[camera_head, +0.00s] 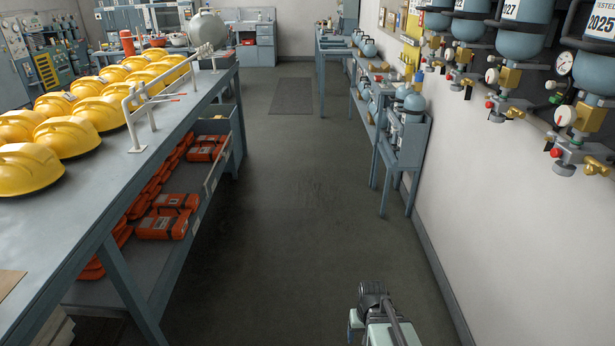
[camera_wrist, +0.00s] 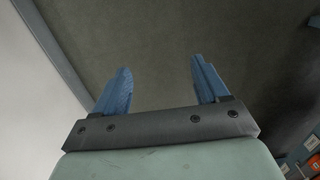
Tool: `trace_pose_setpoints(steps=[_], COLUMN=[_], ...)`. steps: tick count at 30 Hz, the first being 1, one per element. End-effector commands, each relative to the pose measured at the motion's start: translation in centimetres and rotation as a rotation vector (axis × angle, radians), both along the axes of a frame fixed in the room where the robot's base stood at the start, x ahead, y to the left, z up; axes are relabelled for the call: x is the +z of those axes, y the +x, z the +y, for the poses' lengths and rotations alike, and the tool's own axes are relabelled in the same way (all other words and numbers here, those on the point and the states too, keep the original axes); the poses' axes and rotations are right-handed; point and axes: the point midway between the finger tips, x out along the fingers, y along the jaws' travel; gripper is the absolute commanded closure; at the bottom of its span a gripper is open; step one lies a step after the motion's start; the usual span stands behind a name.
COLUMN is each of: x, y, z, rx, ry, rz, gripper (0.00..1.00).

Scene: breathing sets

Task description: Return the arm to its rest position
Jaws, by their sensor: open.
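My gripper shows in the wrist view (camera_wrist: 160,88), with its two blue fingers spread apart and nothing between them. Bare dark floor (camera_wrist: 155,40) lies beyond the fingertips. In the head view, part of my arm shows at the bottom edge, right of centre, over the floor (camera_head: 290,230); the fingers cannot be made out there.
A long workbench (camera_head: 60,235) with yellow helmets (camera_head: 70,140) and orange cases (camera_head: 165,222) below runs along the left. At the right are a white wall (camera_head: 500,200), wall-mounted cylinders (camera_head: 515,30) and a blue-grey stand (camera_head: 405,155). The aisle floor between is clear.

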Motion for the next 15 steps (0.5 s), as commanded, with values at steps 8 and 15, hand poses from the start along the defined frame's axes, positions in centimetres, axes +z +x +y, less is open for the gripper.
trace_pose_setpoints(steps=[8, 15], x=[-4.7, -9.3], y=[-4.6, -10.3], z=[0.0, 0.0], rx=[0.001, 0.000], ry=[0.000, 0.001], rz=[0.106, 0.226], gripper=[0.26, 0.26])
